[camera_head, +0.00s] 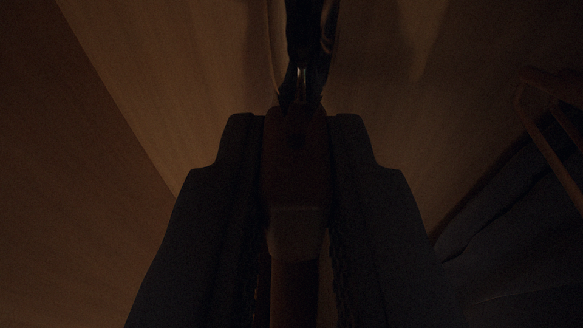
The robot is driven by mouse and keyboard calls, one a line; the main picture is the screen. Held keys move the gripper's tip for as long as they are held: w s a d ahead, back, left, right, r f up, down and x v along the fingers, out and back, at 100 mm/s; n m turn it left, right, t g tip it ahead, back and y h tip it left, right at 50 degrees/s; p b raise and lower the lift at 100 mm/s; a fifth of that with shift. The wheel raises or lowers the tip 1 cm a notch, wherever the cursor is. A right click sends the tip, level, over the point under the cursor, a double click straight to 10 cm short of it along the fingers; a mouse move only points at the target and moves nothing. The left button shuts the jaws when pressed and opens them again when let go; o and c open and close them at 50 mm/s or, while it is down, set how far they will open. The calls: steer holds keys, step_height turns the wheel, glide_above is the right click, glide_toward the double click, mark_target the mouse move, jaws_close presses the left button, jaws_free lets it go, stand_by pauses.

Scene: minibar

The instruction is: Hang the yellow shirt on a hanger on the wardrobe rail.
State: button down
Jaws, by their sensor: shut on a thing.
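The view is very dark. My gripper (296,130) points up the picture from the bottom middle. Its two dark fingers are shut on a reddish-brown wooden hanger (296,185), seen end-on between them. A thin metal piece, apparently its hook (302,85), shows just beyond the fingertips. Dark shapes with pale curved edges stand past it at the top; I cannot tell what they are. I cannot make out the yellow shirt or the wardrobe rail in this view.
Wood-coloured panels (150,80) fill the left and the background. At the right edge is another wooden hanger (549,150), with dark cloth (520,235) below it. A panel edge runs diagonally on the left.

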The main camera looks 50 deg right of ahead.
steer(key=shift+f, duration=0.25)
steer(key=c, duration=1.3)
jaws_free()
steer(key=b+v, duration=0.2)
steer(key=v, duration=1.1)
steer(key=shift+s+a, duration=0.3)
steer(key=shift+a, duration=0.05)
steer(key=s+a+n+t+y, duration=0.2)
steer(key=s+a+n+y, duration=0.1)
steer(key=a, duration=0.8)
steer(key=s+a+n+t+y, duration=0.1)
steer(key=s+a+n+y, duration=0.2)
steer(key=a, duration=0.7)
steer(key=s+a+r+n+t+y, duration=0.1)
steer(key=s+a+n+y, duration=0.3)
steer(key=a, duration=0.7)
steer(key=shift+s+a+t+y, duration=0.3)
steer(key=shift+s+t+y, duration=0.4)
steer(key=shift+t+y, duration=0.1)
